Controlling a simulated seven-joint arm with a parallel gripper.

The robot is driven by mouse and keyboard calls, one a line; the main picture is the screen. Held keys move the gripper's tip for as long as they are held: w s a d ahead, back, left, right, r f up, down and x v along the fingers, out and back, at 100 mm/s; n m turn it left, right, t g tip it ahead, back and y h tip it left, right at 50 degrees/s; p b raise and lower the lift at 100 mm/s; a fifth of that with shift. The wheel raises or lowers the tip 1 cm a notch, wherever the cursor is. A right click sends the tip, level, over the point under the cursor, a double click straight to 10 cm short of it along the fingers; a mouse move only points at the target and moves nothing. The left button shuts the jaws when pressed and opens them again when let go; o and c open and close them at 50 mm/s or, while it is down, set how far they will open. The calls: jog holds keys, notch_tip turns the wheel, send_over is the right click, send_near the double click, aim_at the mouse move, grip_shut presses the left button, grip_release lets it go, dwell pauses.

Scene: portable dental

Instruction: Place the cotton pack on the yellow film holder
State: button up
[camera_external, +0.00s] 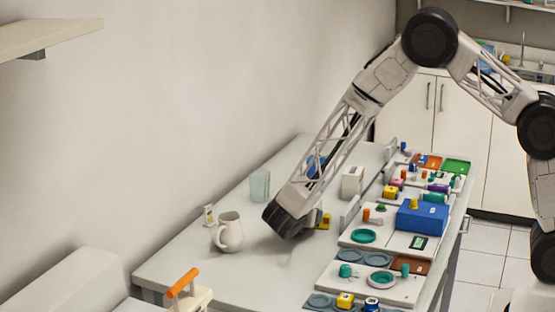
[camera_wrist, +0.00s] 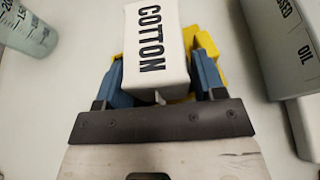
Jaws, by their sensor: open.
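The cotton pack (camera_wrist: 157,40), a white box with black COTTON lettering, is between the two blue fingers of my gripper (camera_wrist: 163,76) in the wrist view. The fingers are open, one on each side of the pack. The yellow film holder (camera_wrist: 205,43) shows under and on both sides of the pack; I cannot tell how fully the pack rests on it. In the external view my gripper (camera_external: 287,222) is low over the table, with part of the yellow film holder (camera_external: 326,220) showing to its right. The pack is hidden there.
A white mug (camera_external: 229,232) stands left of my gripper, and a clear cup (camera_external: 260,185) stands behind. A white box (camera_external: 352,181) stands to the right. Trays with several small coloured items line the table's right side.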

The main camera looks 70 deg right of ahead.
jog(key=shift+r, duration=0.1)
jog(key=shift+v, duration=6)
jog(key=shift+s+d+r, duration=0.1)
jog(key=shift+s+r, duration=0.1)
jog(key=shift+r, duration=0.15)
jog(key=s+d+r+m+g+y, duration=0.1)
jog(key=s+d+r+m+y, duration=0.15)
jog(key=s+r+m, duration=0.5)
jog(key=s+d+r+m+y, duration=0.15)
jog(key=s+r+y, duration=0.25)
jog(key=s+r, duration=0.8)
jog(key=s+a+r+m+t+y, duration=0.1)
jog(key=s+r+m+y, duration=0.1)
jog(key=s, duration=1)
jog(key=s+a+r+m+t+y, duration=0.2)
jog(key=s+m+y, duration=0.3)
jog(key=s, duration=0.8)
jog(key=shift+r+m+t, duration=0.3)
jog(key=shift+r+m, duration=0.2)
jog(key=shift+m, duration=0.6)
